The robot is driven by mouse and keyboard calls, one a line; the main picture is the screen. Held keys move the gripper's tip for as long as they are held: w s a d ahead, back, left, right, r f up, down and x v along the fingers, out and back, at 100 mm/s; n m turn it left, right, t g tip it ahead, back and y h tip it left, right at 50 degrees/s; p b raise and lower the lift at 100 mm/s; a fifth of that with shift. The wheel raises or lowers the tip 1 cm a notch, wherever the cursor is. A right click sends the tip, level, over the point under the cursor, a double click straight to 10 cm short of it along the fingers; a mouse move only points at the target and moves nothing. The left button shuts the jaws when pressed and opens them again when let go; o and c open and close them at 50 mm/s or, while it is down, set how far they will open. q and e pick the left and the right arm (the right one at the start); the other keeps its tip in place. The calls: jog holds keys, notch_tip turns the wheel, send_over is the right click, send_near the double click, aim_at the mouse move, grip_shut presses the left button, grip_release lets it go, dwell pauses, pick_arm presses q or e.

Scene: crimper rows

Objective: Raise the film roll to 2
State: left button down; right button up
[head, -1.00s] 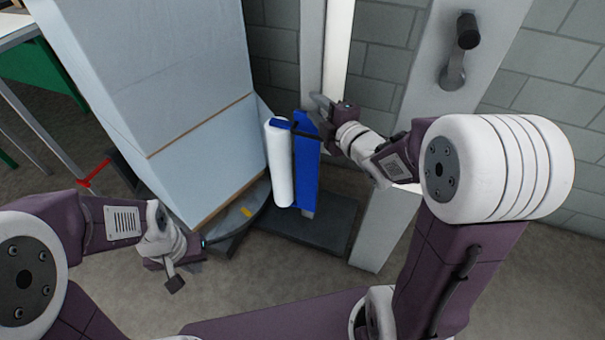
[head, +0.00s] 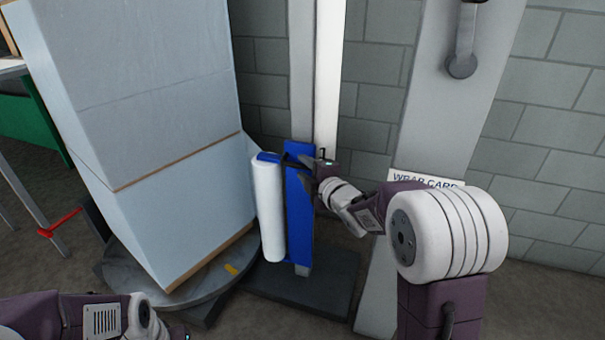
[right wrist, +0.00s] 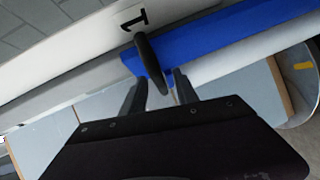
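The white film roll (head: 268,205) stands upright on the blue carriage (head: 299,215) beside the mast (head: 328,75). A dark handle shows on the carriage in the right wrist view (right wrist: 148,58). My right gripper (head: 308,168) is at the carriage's upper part. In the right wrist view its two fingertips (right wrist: 157,88) are apart, with the end of the handle between them; firm contact cannot be told. A black mark "1" (right wrist: 133,18) shows on the mast near the handle. No mark 2 is visible. My left arm is at lower left, its fingers out of frame.
A tall pale wrapped load (head: 150,110) stands on a round grey turntable (head: 205,285) left of the roll. A grey post (head: 440,110) with a crank and a "WRAP CARD" sign (head: 425,179) stands right. A dark base plate (head: 330,285) lies below the carriage.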

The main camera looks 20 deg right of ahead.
jog(key=shift+x, duration=0.75)
grip_shut()
dwell(0.9)
